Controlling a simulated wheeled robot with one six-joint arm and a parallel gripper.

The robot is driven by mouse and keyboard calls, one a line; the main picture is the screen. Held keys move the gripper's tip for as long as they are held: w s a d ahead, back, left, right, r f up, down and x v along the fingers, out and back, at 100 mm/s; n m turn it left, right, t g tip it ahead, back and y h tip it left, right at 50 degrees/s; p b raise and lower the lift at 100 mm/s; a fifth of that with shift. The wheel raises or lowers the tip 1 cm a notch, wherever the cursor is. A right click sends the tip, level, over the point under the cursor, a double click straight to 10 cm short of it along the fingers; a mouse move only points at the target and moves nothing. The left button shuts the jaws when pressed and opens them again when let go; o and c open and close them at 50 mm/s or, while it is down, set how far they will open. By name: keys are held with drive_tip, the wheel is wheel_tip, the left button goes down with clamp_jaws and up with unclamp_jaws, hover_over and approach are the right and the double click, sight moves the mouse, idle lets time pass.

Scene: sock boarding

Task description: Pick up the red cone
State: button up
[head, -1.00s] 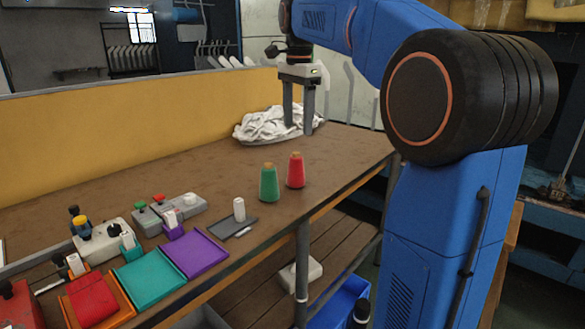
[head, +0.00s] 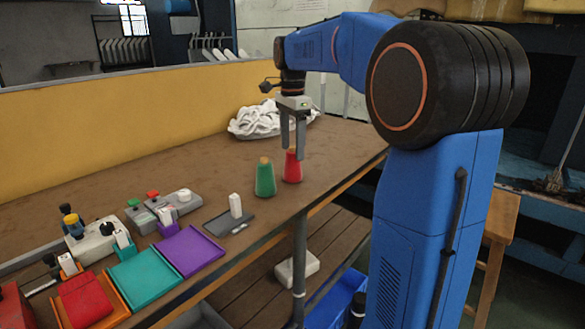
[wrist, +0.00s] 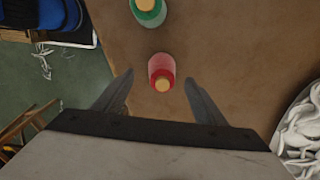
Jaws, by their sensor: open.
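The red cone (head: 292,168) stands upright on the brown table, just right of a green cone (head: 265,178). In the wrist view the red cone (wrist: 162,72) shows from above, between and a little beyond the fingertips, with its tan tip toward me. The green cone (wrist: 148,10) is cut by the top edge there. My gripper (head: 292,150) points down and is open and empty. In the head view its fingers overlap the top of the red cone. In the wrist view the fingers (wrist: 160,82) are spread on either side of it. I cannot see contact.
White cloth lies in a heap (head: 262,121) at the table's back. A grey tray (head: 228,222) with a white piece, purple (head: 190,250) and teal (head: 144,280) trays and several small devices stand at the left. The table's front edge is close to the cones.

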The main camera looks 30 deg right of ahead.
sight(293, 161)
drive_tip(key=shift+w+d+f, duration=0.1)
drive_tip(key=shift+f, duration=1.4)
drive_tip(key=shift+w+d+f, duration=0.1)
drive_tip(key=shift+f, duration=1.4)
drive_tip(key=c, duration=1.2)
